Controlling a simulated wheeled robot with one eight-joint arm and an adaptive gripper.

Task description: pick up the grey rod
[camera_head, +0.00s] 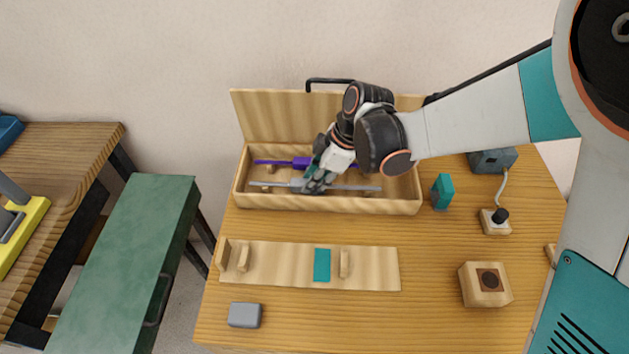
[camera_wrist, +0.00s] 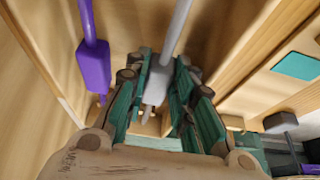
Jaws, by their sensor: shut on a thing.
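The grey rod (camera_head: 350,187) lies along the front of an open wooden box (camera_head: 330,202), roughly level. It also shows in the wrist view (camera_wrist: 181,28), with its thicker grey middle (camera_wrist: 157,85) between the jaws. My gripper (camera_head: 316,182) reaches down into the box and is shut on that thick middle; the fingers show on both sides of it in the wrist view (camera_wrist: 157,95). A purple rod (camera_head: 272,162) lies behind the grey one in the same box, apart from my gripper; it shows in the wrist view (camera_wrist: 94,68).
A wooden board (camera_head: 372,268) with small uprights and a teal patch (camera_head: 322,265) lies in front of the box. A grey block (camera_head: 245,315), teal block (camera_head: 442,191) and wooden cube (camera_head: 485,285) stand around. The table front is mostly clear.

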